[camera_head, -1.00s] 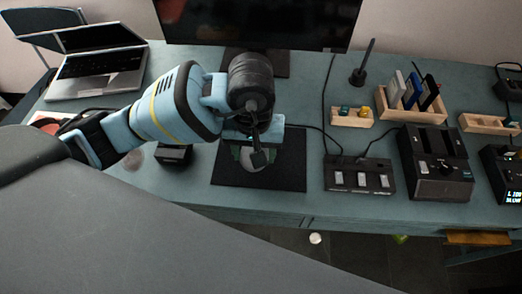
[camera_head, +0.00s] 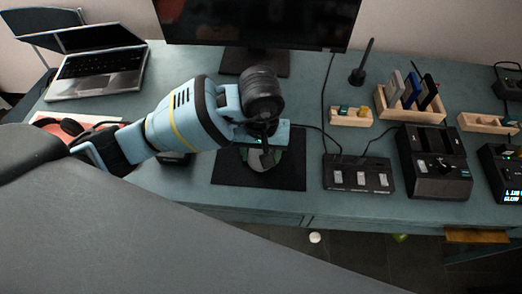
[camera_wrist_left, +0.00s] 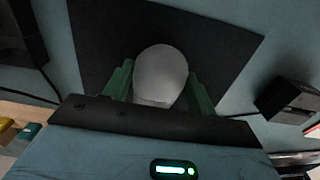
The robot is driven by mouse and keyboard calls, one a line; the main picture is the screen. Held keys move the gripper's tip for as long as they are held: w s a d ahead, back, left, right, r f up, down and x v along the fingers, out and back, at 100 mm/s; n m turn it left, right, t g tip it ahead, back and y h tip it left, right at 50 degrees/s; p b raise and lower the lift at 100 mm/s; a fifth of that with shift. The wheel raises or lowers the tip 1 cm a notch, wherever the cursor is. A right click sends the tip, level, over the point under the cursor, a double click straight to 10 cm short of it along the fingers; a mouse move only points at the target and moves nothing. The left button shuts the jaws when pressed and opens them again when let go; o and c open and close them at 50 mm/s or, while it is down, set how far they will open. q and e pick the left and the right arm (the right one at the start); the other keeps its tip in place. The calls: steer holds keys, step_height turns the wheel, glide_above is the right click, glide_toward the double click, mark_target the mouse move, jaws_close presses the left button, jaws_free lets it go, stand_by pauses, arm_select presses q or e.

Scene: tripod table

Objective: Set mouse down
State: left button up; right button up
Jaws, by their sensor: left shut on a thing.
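The mouse (camera_wrist_left: 160,75) is a light grey rounded shape between the two green fingers of my left gripper (camera_wrist_left: 160,88) in the left wrist view. The gripper is shut on it. In the head view my left gripper (camera_head: 262,160) is over the black mouse mat (camera_head: 230,172), and the mouse is mostly hidden by the fingers and wrist. The mouse is over the mat; I cannot tell whether it touches it. My right gripper is not in view.
A monitor (camera_head: 258,22) stands behind the mat and a laptop (camera_head: 98,72) is at the back left. A black switch box (camera_head: 358,176) with a cable is right of the mat. A dock (camera_head: 435,165) and wooden holders (camera_head: 410,106) stand further right. The desk's front edge is close below the mat.

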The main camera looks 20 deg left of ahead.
mark_target(261, 152)
arm_select(q)
steer(key=shift+f, duration=0.1)
steer(key=o, duration=0.6)
steer(key=shift+f, duration=0.1)
steer(key=shift+c, duration=0.2)
steer(key=o, duration=0.4)
steer(key=shift+o, duration=0.2)
step_height(261, 152, up, 12)
steer(key=p, duration=0.1)
steer(key=shift+r, duration=0.25)
